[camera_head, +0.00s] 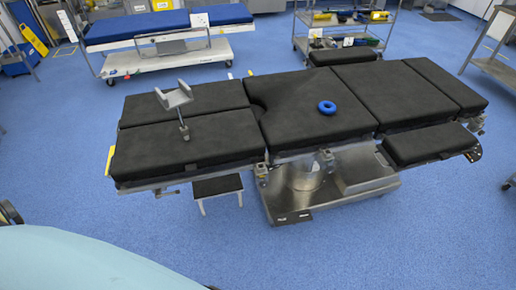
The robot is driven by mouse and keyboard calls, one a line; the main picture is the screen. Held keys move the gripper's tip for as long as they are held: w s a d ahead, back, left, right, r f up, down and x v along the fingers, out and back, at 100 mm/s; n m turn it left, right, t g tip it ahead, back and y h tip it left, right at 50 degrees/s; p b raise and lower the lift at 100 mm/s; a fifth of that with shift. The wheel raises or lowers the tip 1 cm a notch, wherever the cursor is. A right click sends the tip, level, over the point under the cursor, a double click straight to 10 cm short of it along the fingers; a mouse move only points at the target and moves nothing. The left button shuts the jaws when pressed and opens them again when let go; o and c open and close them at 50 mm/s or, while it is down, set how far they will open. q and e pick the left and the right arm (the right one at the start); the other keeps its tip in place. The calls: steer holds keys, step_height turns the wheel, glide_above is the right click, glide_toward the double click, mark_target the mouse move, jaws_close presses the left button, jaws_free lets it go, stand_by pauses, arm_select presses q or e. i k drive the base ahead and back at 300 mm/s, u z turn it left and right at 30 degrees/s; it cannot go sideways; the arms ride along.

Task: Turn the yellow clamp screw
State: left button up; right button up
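The operating table (410,85) with black pads stands across the middle of the view. Small metal clamps sit on its near side rail, one (262,172) left of the column and one (326,155) right of it. They look brownish yellow, but they are too small to tell whether either has a yellow screw. A grey cradle (174,97) stands on a post on the left pads. Neither of my grippers is in view.
A blue ring (326,108) lies on the middle pad. A small step stool (217,186) stands under the table's near left side. A blue-topped trolley (150,28) and a metal shelf cart (345,18) stand behind. The blue floor in front is mostly clear.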

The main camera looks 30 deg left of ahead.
mark_target(263, 185)
steer(key=u, duration=0.8)
